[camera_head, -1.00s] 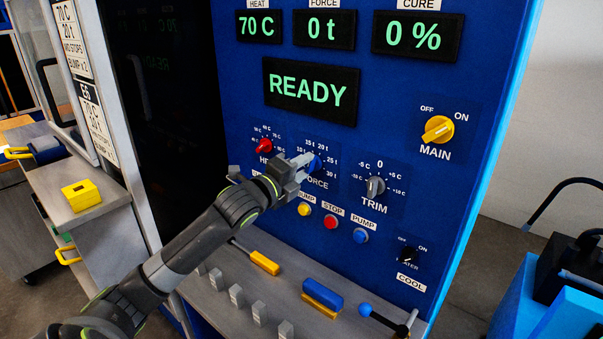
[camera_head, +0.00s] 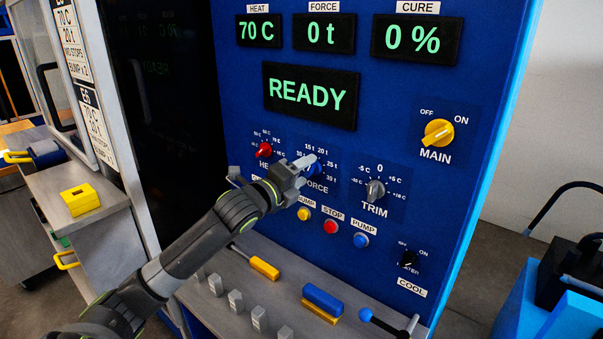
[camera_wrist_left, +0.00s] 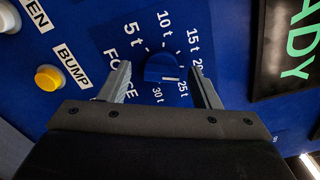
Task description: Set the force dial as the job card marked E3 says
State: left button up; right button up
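The blue force dial (camera_head: 315,168) sits on the blue panel, partly hidden behind my left gripper (camera_head: 306,170). In the left wrist view the dial (camera_wrist_left: 161,67) lies between the two fingers of my left gripper (camera_wrist_left: 163,82), with a gap on each side, so the gripper is open. The dial's white mark is on the side near the 25 t label; its exact reading is unclear. The upper job card (camera_head: 72,45) reads 70 C, 20 t, NO STOPS, BUMP x 2, its heading cut off. The lower card (camera_head: 93,125) is partly legible. My right gripper is out of view.
The force display (camera_head: 324,34) shows 0 t and the large display (camera_head: 311,92) READY. The red heat dial (camera_head: 264,150) and grey trim dial (camera_head: 375,190) flank the force dial. Bump (camera_head: 304,214), stop (camera_head: 330,227) and pump (camera_head: 361,240) buttons lie just below.

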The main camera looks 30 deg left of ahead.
pick_arm(q)
jog(key=shift+s, duration=0.1)
jog(key=s+a+p, duration=0.1)
jog(key=s+p, duration=0.4)
jog(key=s, duration=1.2)
jog(key=shift+a, duration=0.15)
dwell(0.3)
jog(key=shift+s+a, duration=0.1)
dwell(0.5)
